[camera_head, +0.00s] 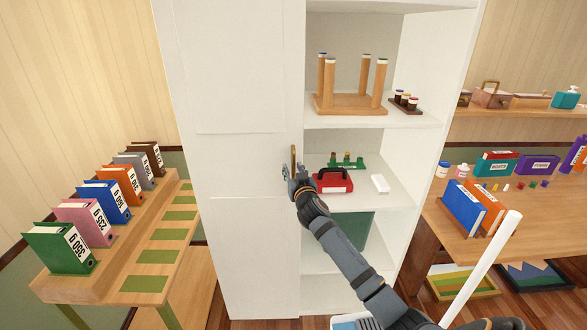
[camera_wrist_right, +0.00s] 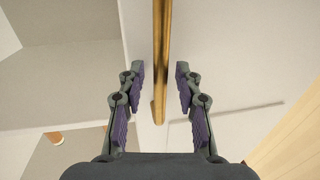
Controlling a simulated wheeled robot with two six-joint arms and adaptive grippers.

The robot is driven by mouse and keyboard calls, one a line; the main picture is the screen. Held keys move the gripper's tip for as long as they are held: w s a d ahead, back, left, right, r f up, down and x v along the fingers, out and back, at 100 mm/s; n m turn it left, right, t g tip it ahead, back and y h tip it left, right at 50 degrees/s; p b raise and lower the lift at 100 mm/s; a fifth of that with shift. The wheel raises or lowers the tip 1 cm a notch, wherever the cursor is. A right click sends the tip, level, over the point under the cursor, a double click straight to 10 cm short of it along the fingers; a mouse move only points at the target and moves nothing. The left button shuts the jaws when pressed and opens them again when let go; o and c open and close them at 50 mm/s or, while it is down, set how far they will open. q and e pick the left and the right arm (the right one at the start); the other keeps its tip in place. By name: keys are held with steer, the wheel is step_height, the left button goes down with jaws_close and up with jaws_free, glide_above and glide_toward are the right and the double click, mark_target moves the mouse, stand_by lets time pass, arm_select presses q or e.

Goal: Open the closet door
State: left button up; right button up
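The white closet door (camera_head: 235,160) covers the left part of a tall white closet (camera_head: 435,130). The closet's right part stands open and shows shelves. A vertical brass handle (camera_head: 294,155) is on the door's right edge. My right gripper (camera_head: 292,172) is at the handle's lower part and partly hides it. In the right wrist view my right gripper (camera_wrist_right: 160,68) is open, and the brass handle (camera_wrist_right: 160,50) runs between its fingers with gaps on both sides. Neither finger visibly touches it. My left gripper is not in view.
The shelves hold a wooden stand (camera_head: 350,104), a red box (camera_head: 332,181) and small items. A wooden bench with several binders (camera_head: 103,200) stands left of the closet. A wooden desk (camera_head: 440,220) with books stands to the right.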

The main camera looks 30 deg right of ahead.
jaws_close()
steer(key=shift+f, duration=0.15)
stand_by(0.4)
